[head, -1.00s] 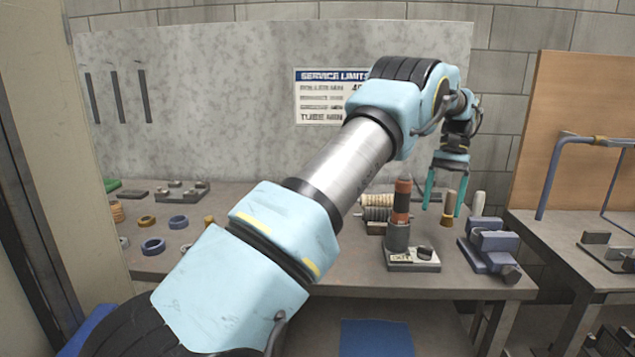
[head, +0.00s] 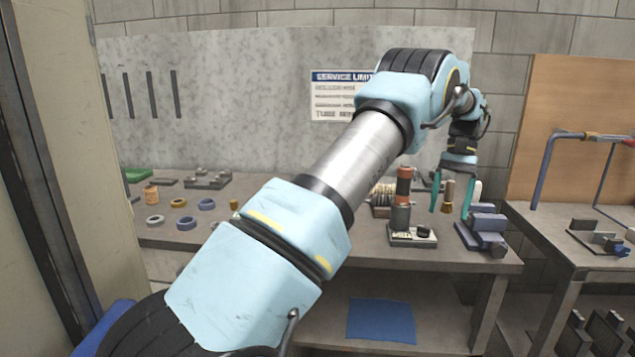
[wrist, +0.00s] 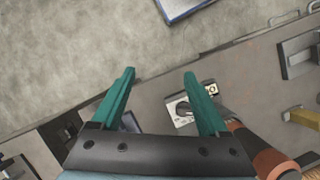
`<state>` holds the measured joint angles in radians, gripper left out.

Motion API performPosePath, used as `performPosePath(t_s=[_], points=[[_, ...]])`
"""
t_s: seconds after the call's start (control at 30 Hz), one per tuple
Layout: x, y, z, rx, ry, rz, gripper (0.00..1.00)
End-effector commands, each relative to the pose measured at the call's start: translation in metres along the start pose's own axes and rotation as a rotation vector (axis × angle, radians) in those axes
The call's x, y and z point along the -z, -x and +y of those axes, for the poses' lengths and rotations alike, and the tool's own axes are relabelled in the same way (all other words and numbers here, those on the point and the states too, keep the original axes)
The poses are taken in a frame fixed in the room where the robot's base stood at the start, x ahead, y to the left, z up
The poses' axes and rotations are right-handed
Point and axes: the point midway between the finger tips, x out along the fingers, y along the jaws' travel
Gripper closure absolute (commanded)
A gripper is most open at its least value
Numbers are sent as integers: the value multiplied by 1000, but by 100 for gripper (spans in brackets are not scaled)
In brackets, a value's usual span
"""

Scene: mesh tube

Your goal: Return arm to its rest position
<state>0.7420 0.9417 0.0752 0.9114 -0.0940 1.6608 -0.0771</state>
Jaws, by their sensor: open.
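My arm reaches across the head view from lower left to upper right. My gripper (head: 451,214) hangs at its end with the teal fingers pointing down, spread apart and empty.
A blue-grey vise-like block (head: 484,238) is close to the gripper's right. Several rings (head: 187,223) lie on the bench's left part. A second bench with a blue pipe frame (head: 553,168) stands at the right. A cabinet edge is at the far left.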

Motion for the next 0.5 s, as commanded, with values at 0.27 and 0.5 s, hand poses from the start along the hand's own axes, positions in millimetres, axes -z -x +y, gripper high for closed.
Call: performPosePath(t_s=[0.27,0.5], points=[[-11,0,-35,-24,48,45,22],[-34,-8,-87,-52,120,109,22]])
